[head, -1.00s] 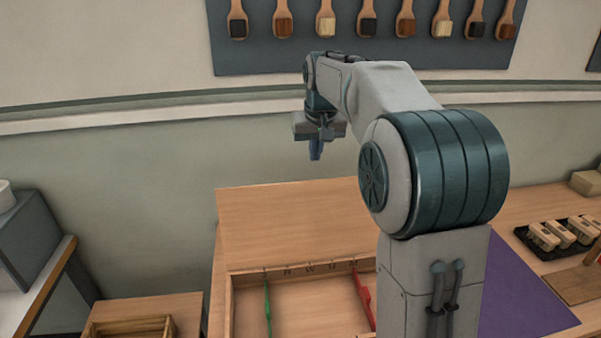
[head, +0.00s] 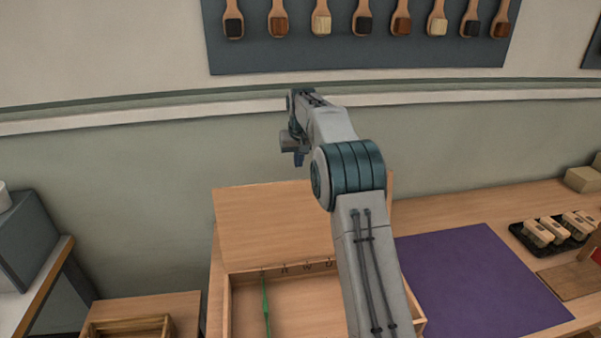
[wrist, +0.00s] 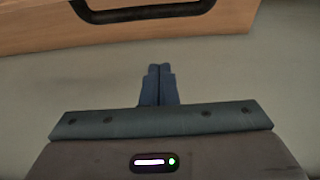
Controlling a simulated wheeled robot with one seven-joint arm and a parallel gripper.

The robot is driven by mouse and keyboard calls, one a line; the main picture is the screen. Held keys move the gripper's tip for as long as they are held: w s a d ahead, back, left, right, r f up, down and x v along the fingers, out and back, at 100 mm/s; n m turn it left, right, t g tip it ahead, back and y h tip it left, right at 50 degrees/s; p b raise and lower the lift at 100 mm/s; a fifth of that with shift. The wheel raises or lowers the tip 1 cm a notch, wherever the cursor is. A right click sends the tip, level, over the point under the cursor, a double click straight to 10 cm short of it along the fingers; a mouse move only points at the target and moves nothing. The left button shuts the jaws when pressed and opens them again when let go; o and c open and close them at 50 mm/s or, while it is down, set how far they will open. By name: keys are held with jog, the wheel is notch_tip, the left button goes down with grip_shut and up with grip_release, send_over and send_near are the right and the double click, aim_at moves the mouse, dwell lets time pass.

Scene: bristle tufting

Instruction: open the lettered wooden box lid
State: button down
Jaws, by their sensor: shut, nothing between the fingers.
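The lettered wooden box (head: 228,312) stands on the bench with its lid (head: 262,222) swung up at the back, so its inside shows. Letters run along the inner back edge, partly hidden by my arm. A green strip (head: 266,305) lies inside at the left. My gripper (head: 299,160) is above and behind the raised lid's top edge, apart from it in the head view. In the wrist view my gripper (wrist: 158,85) has its blue fingers together and empty. A wooden panel (wrist: 200,28) with a dark handle (wrist: 145,10) shows beyond them, likely the lid's outer face.
A purple mat (head: 480,275) lies right of the box. A black tray with brushes (head: 550,235) stands farther right. A small wooden tray (head: 128,328) is at lower left. Brushes hang on a wall board (head: 360,55). The wall is behind the lid.

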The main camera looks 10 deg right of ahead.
jog(key=shift+s+f+p, duration=0.7)
jog(key=shift+s+f, duration=0.75)
jog(key=shift+f, duration=0.15)
